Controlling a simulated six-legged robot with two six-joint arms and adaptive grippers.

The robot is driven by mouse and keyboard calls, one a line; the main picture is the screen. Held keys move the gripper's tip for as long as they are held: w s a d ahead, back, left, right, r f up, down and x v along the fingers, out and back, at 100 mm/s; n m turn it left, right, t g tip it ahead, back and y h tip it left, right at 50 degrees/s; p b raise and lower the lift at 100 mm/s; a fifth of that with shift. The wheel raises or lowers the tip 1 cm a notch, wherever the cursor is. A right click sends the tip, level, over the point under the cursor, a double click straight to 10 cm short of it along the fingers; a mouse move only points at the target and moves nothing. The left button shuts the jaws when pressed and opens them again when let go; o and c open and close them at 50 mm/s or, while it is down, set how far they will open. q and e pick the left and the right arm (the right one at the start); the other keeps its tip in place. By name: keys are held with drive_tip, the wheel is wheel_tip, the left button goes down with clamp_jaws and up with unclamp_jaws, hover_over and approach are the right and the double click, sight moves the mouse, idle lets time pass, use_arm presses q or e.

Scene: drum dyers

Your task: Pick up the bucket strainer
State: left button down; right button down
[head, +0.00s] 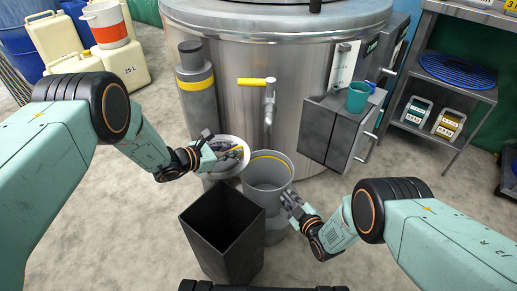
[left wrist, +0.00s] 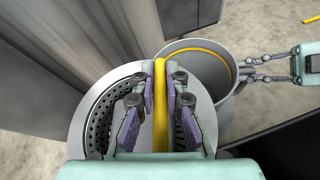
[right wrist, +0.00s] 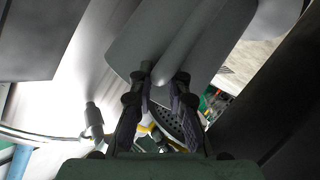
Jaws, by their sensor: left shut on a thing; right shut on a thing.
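The bucket strainer (head: 231,165) is a round, light grey perforated basket with a yellow bar across it. My left gripper (head: 210,150) is shut on that yellow bar, which runs between its fingers in the left wrist view (left wrist: 161,105). The strainer is tilted beside the bucket, at its upper left in the head view. The grey bucket (head: 268,181) has a yellow ring inside its mouth and stands below the tap. My right gripper (head: 291,202) is shut on the bucket's side, on a grey ridge (right wrist: 180,50) in the right wrist view. The bucket's base is partly hidden.
A dark open bin (head: 240,252) stands close in front of the bucket. The steel drum (head: 310,60) and its yellow-handled tap (head: 268,95) are behind. A grey box (head: 335,132) with a teal cup (head: 358,97) is at right. Floor is free at both sides.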

use_arm(q)
drive_tip(key=s+a, duration=0.1)
drive_tip(key=a, duration=1.5)
drive_tip(key=shift+s, duration=0.2)
use_arm(e)
drive_tip(key=shift+d, duration=0.1)
use_arm(q)
drive_tip(key=shift+a, duration=0.1)
use_arm(e)
drive_tip(key=c, duration=1.2)
unclamp_jaws()
drive_tip(key=shift+s, duration=0.1)
